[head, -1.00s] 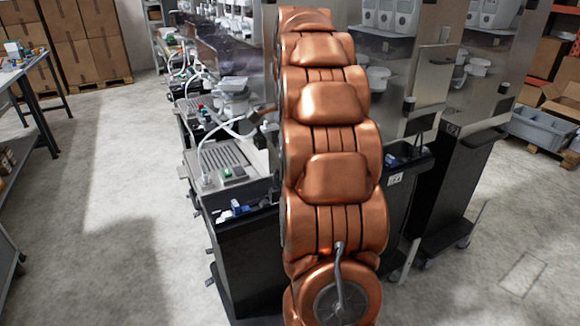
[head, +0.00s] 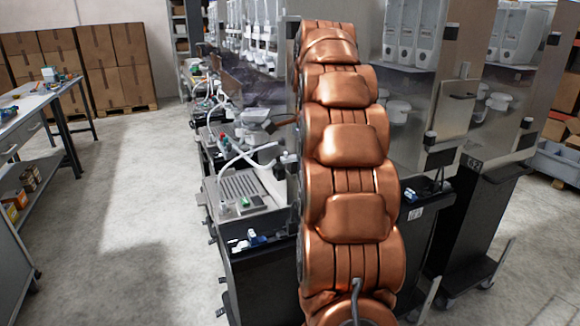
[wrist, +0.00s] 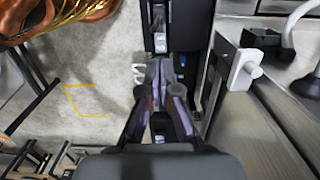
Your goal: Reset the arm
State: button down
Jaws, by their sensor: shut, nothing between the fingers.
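My copper-coloured arm (head: 348,190) stands upright in the middle of the head view and covers part of the dispenser row. My gripper (wrist: 160,72) shows in the wrist view with its dark fingers shut and nothing between them. It is over a narrow gap between a black cabinet and other dark parts, with the grey floor to the left. In the head view the gripper is mostly hidden behind the arm, and I cannot make out its fingers.
Dispenser machines with a metal drip tray (head: 242,192) stand left of my arm, and more cabinets (head: 480,200) stand right. In the wrist view a white fitting (wrist: 243,70) sits close right. A workbench (head: 30,108) stands far left, with clear floor (head: 120,220) between.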

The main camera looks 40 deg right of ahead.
jog(key=s+a+f+n+p, duration=0.1)
jog(key=s+a+n, duration=0.1)
jog(key=a+n, duration=0.35)
jog(key=s+a+f+n+g+p, duration=0.1)
jog(key=s+a+n, duration=0.15)
jog(key=a, duration=0.55)
jog(key=s+a+f+n+p, duration=0.1)
jog(key=s+a+n, duration=0.2)
jog(key=a, duration=0.4)
jog(key=s+a+f+n, duration=0.2)
jog(key=s+a+n, duration=0.1)
jog(key=s, duration=0.2)
jog(key=s+a+f+n+p, duration=0.1)
jog(key=s+a+f+n, duration=0.2)
jog(key=s, duration=0.3)
jog(key=s+a+f+n+g+p, duration=0.1)
jog(key=s+a+f+n, duration=0.2)
jog(key=s+a+n, duration=0.1)
jog(key=shift+s+a+f+n+h, duration=0.2)
jog(key=shift+s+a+n+h, duration=0.25)
jog(key=shift+s, duration=0.65)
jog(key=shift+a, duration=0.15)
